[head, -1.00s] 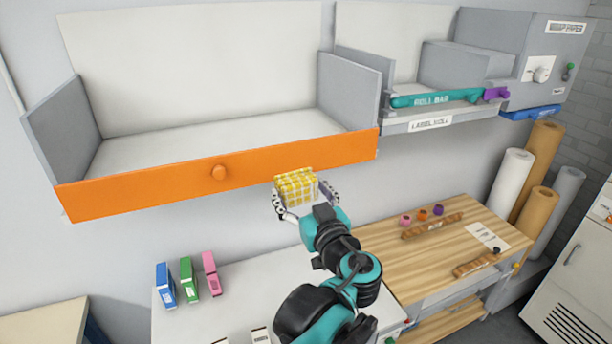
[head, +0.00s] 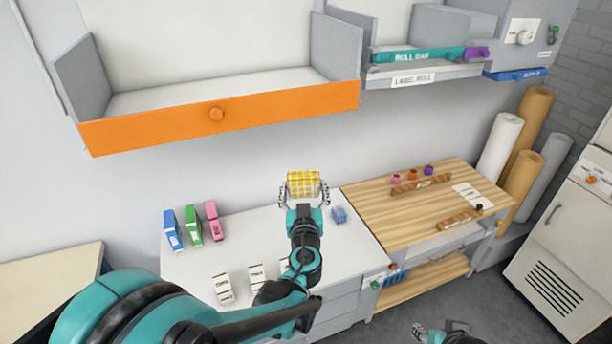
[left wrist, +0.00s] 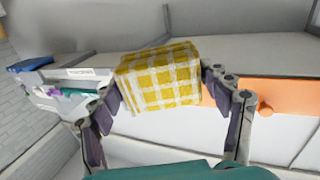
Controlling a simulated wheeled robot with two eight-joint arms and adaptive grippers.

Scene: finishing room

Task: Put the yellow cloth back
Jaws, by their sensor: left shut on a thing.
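The yellow cloth (head: 303,183) is a folded, yellow-and-white checked block. My left gripper (head: 304,192) is shut on it, with a finger on each side. In the head view they show over the back of the white table, below the open orange-fronted drawer (head: 150,131). In the left wrist view the cloth (left wrist: 160,78) sits between the dark finger pads, and the orange front (left wrist: 285,97) shows behind it to the right. My right gripper (head: 440,332) shows only partly at the bottom edge; its jaws are unclear.
A wooden bench (head: 405,212) stands to the right. The teal roll bar (head: 415,56) is above it. The visible drawer floor is bare.

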